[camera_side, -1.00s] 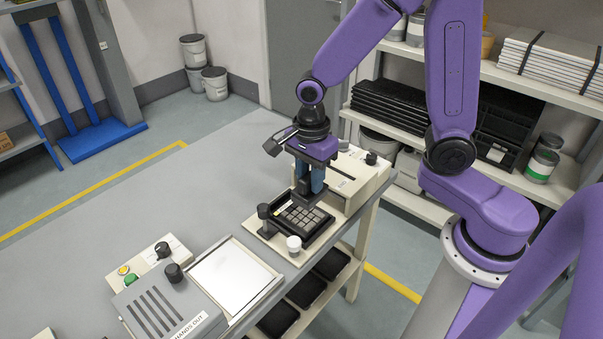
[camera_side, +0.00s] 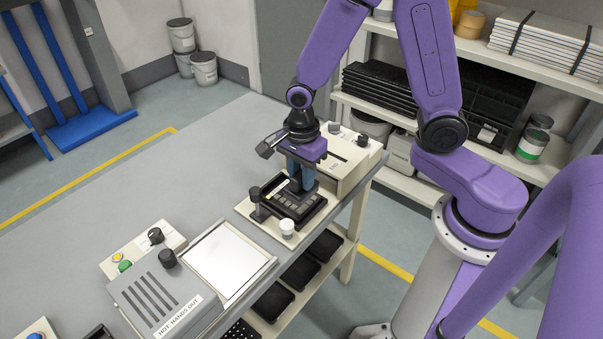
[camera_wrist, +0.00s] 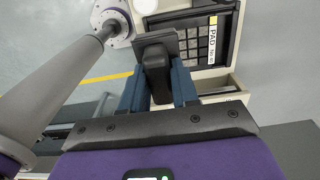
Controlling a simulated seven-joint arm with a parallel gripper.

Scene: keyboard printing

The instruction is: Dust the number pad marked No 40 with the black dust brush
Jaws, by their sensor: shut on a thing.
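My gripper (camera_side: 301,174) has blue fingers shut on the black dust brush (camera_side: 304,189), which points down over the number pad (camera_side: 284,208). In the wrist view, the brush (camera_wrist: 156,60) sits between the blue fingers of my gripper (camera_wrist: 158,84), its wide dark head in front. The pad's dark frame and grey keys (camera_wrist: 187,42) show to the right of and behind the brush. A white label (camera_wrist: 212,45) reads PAD; its number is too small to read surely. The brush covers part of the keys; whether its tip touches them I cannot tell.
The pad sits in a cream fixture (camera_side: 246,207) with a black post (camera_side: 257,204) and a white knob (camera_side: 287,228). A cream box (camera_side: 347,160) stands close behind. A white plate (camera_side: 230,262) and a grey heater box (camera_side: 165,297) are nearer.

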